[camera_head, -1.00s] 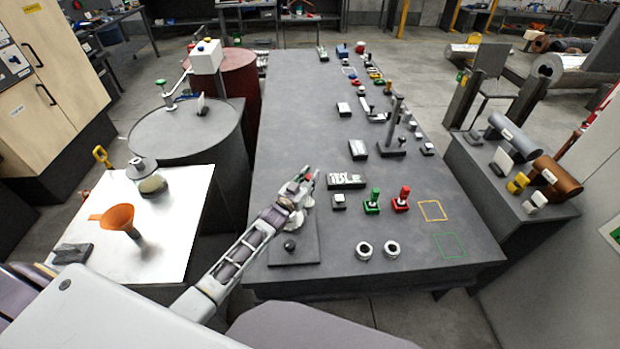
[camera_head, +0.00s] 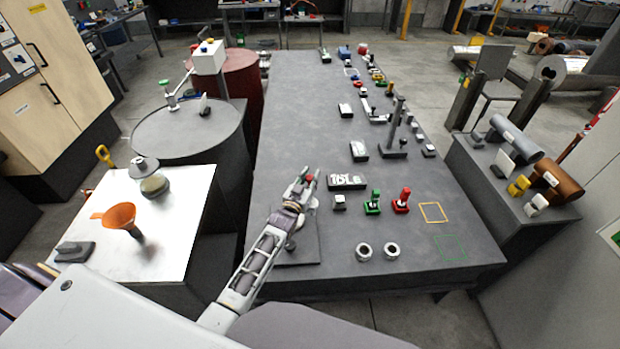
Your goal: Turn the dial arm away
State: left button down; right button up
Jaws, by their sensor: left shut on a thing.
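The dial's dark base plate (camera_head: 308,253) lies on the near left of the long grey table, with a dark round knob (camera_head: 291,244) on it, partly behind my left forearm. My left gripper (camera_head: 305,182) is over the far end of the plate. Its fingers are closed around a small part with a red tip (camera_head: 309,178), which appears to be the dial arm's handle. The gripper hides most of the dial arm, so its exact angle cannot be told. My right gripper is not in view.
A block marked with white lettering (camera_head: 346,181), a green-handled switch (camera_head: 373,203) and a red-handled one (camera_head: 402,201) stand right of the gripper. Two pale rings (camera_head: 364,252) lie nearer.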

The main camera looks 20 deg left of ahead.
pick_arm(q)
jog(key=c, duration=1.1)
grip_release()
jog(key=shift+s, duration=0.1)
jog(key=shift+s+a, duration=0.2)
jog(key=shift+s, duration=2.75)
jog(key=shift+s+a, duration=0.15)
jog(key=shift+s, duration=2.8)
